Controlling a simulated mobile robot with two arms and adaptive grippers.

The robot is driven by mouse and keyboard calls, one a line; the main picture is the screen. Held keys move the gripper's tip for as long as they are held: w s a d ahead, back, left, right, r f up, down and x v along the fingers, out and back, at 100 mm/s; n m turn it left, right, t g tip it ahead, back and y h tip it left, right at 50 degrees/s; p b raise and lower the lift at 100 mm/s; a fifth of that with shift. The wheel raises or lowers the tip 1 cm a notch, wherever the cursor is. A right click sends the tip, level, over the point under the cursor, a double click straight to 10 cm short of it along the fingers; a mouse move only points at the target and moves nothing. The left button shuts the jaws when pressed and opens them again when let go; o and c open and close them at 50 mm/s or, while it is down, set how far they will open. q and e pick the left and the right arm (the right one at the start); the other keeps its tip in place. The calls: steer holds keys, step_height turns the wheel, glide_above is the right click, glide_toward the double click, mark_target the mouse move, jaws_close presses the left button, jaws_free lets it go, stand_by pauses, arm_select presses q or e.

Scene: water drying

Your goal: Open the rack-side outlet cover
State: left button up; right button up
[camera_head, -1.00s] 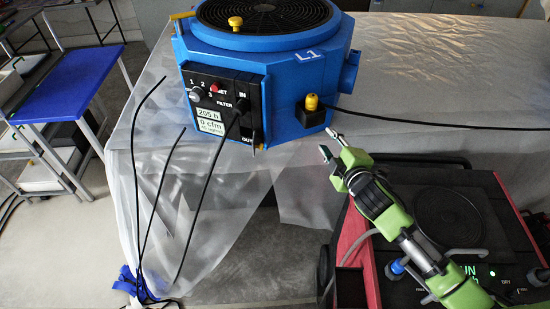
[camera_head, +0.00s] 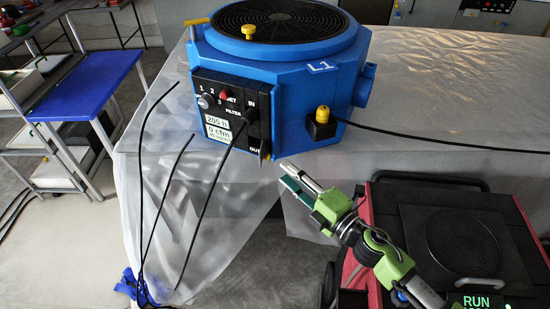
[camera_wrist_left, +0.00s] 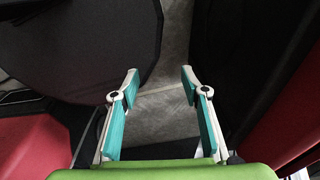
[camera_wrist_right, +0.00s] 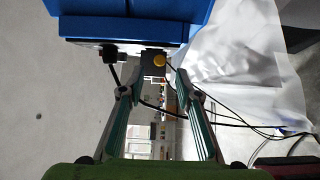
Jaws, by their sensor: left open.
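The blue drying unit (camera_head: 305,75), marked L1, has a black front panel (camera_head: 222,95) with IN and OUT ports. At OUT, a small dark cover (camera_head: 265,148) with a yellow part sits at the panel's lower right edge. My right gripper (camera_head: 289,177) is just right of and below it, apart from it. In the right wrist view a dark block with a yellow knob (camera_wrist_right: 159,60) appears beyond the tips of my right gripper (camera_wrist_right: 157,80), whose fingers are apart and empty. My left gripper (camera_wrist_left: 160,74) is open and empty, outside the head view.
A yellow-topped black cable fitting (camera_head: 322,118) is on the unit's right face. Black cables hang in front of the panel. The unit stands on a table covered by translucent sheeting (camera_head: 430,90). A black machine with a RUN display (camera_head: 477,302) is at lower right. A blue table (camera_head: 88,85) is at left.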

mark_target(264, 154)
steer(key=x, duration=0.6)
steer(key=shift+p, duration=0.4)
steer(key=shift+w+a, duration=0.1)
jaws_close()
